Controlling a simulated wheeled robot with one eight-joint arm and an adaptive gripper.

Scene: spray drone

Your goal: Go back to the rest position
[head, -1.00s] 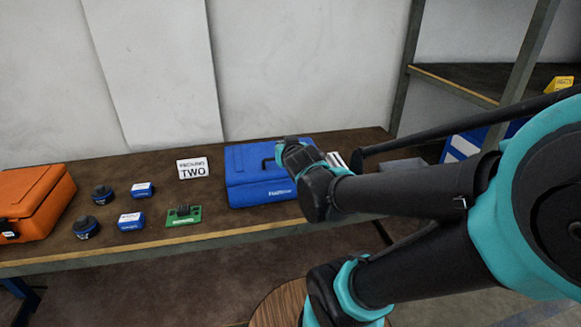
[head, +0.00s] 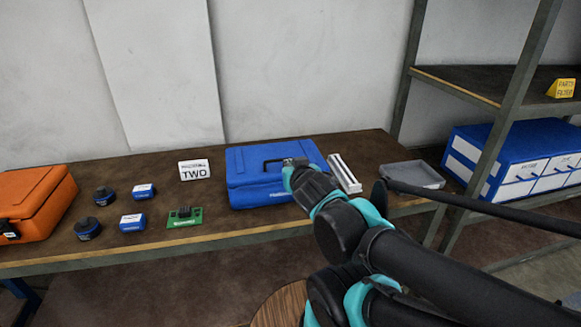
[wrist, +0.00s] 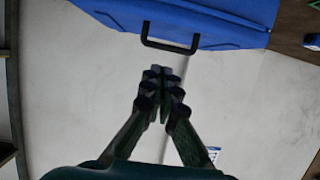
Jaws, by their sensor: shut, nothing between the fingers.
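My arm reaches in from the right in the head view, its wrist in front of the blue case (head: 258,178) on the workbench. My gripper (wrist: 162,72) shows in the wrist view with its fingers together and nothing between them. The blue case (wrist: 205,22) also shows there at the top, its black handle just beyond the fingertips. I see a gap between fingertips and handle in that picture, but cannot tell the true distance. In the head view the fingers are mostly hidden by my wrist.
Right of the blue case are a pale slotted part (head: 344,173) and a grey tray (head: 414,175). Shelving with blue bins (head: 520,165) stands right.

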